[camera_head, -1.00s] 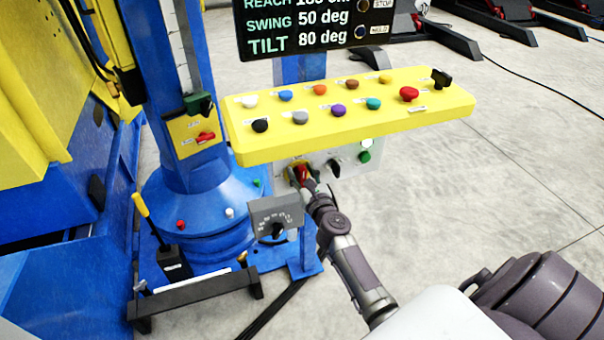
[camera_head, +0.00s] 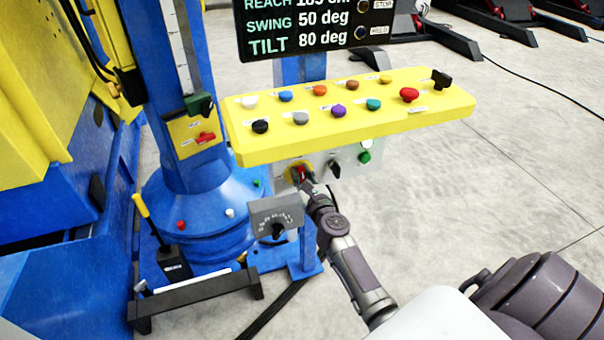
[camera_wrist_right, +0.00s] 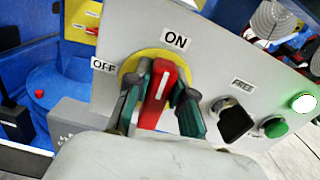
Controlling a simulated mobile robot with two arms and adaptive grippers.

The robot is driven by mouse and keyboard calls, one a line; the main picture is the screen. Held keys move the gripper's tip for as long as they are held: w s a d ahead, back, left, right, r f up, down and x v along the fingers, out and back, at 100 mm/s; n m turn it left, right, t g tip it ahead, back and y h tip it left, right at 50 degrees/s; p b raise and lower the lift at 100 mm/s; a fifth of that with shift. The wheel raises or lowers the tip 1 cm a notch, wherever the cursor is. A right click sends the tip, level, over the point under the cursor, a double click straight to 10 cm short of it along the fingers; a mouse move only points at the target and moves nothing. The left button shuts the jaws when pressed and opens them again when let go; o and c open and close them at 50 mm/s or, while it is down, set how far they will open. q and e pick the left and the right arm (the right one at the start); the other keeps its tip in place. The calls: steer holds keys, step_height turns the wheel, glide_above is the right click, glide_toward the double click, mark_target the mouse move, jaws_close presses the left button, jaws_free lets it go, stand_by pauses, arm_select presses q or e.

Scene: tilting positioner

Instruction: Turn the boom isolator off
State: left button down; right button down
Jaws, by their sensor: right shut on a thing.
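A red isolator handle (camera_wrist_right: 164,92) sits on a yellow disc (camera_wrist_right: 136,72) on a grey panel, with an ON label (camera_wrist_right: 176,40) above and an OFF label (camera_wrist_right: 103,65) at left. Its white line points up towards ON. My right gripper (camera_wrist_right: 160,108) is shut on the handle, with a green-padded finger on either side. In the head view, the handle (camera_head: 301,172) shows below the yellow console, and my right gripper (camera_head: 306,182) reaches it from below. The handle's lower part is hidden behind the gripper. My left gripper is not in view.
A black selector (camera_wrist_right: 233,120) labelled FREE and a green button (camera_wrist_right: 275,127) are right of the handle. The yellow console (camera_head: 350,135) with several knobs overhangs the panel. A grey dial box (camera_head: 275,215) is close left of my wrist. Another red handle (camera_head: 205,137) is on the blue column.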

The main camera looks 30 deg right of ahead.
steer(key=n, duration=0.4)
steer(key=shift+a+f, duration=0.15)
steer(key=shift+a, duration=0.2)
steer(key=shift+w+a+f+n+p, duration=0.1)
steer(key=shift+a+f+n+p, duration=0.15)
steer(key=shift+n, duration=1.9)
steer(key=shift+w+a+f+n+p, duration=0.15)
steer(key=shift+f+n, duration=0.25)
steer(key=shift+n, duration=1.7)
steer(key=shift+s+a+f+n+p, duration=0.15)
steer(key=shift+f+n+p, duration=0.15)
steer(key=shift+n, duration=1.85)
steer(key=c, duration=1)
jaws_free()
steer(key=shift+w, duration=0.1)
